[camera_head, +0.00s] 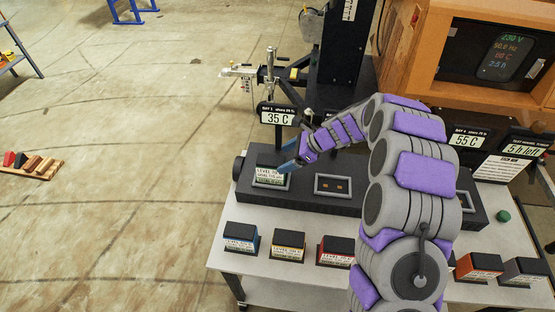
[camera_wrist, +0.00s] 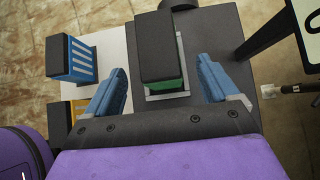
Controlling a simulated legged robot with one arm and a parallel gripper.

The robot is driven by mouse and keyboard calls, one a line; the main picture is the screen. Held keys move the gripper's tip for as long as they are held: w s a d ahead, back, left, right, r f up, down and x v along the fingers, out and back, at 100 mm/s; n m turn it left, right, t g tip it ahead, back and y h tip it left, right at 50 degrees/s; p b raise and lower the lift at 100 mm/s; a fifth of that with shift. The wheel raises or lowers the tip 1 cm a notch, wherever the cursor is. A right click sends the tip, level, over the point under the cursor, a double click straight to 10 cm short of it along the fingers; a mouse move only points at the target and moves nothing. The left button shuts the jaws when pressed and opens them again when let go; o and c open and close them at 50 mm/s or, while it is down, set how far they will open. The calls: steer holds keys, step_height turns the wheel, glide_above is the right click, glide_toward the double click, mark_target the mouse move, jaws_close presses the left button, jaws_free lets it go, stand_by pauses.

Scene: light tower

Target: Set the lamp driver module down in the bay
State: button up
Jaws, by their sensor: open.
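The lamp driver module, dark-topped with a green-edged label (camera_head: 271,176), sits in the leftmost bay of the long dark housing (camera_head: 345,200). It appears upright. In the wrist view its black top and green side (camera_wrist: 162,60) stand inside a light metal bay frame (camera_wrist: 181,82). My gripper (camera_head: 291,162) is beside it at the bay. In the wrist view my gripper (camera_wrist: 162,76) is open, with one blue finger on each side of the module and visible gaps between. Whether the module is fully seated cannot be seen.
A blue-labelled module (camera_head: 241,238), a yellow one (camera_head: 288,245) and a red one (camera_head: 335,251) stand along the bench front. Orange (camera_head: 477,266) and grey (camera_head: 524,271) ones stand right. An empty bay (camera_head: 333,185) is beside the filled one.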

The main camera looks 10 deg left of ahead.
steer(key=p+v, duration=0.1)
steer(key=v, duration=0.5)
steer(key=shift+d, duration=0.2)
steer(key=s+d+r+n+h, duration=0.1)
steer(key=s+d+r+n, duration=0.2)
steer(key=s, duration=0.4)
steer(key=s+d+r+n+g+h, duration=0.1)
steer(key=s+r+n+h, duration=0.15)
steer(key=s+r, duration=0.3)
steer(key=s+d+r+n, duration=0.3)
steer(key=s+n, duration=0.1)
steer(key=s, duration=0.3)
steer(key=s+d+n+h, duration=0.1)
steer(key=s+d+n, duration=0.1)
steer(key=s+d, duration=0.2)
steer(key=s+d+r+n+h, duration=0.1)
steer(key=s+d+n+h, duration=0.1)
steer(key=s, duration=0.9)
steer(key=s+d+r+n+h, duration=0.1)
steer(key=s+d+n+h, duration=0.1)
steer(key=s+d+n, duration=0.2)
steer(key=s+d, duration=0.2)
steer(key=s, duration=0.1)
steer(key=shift+s+d, duration=0.35)
steer(key=shift+d, duration=0.05)
steer(key=shift+a+h, duration=0.15)
steer(key=shift+h, duration=0.1)
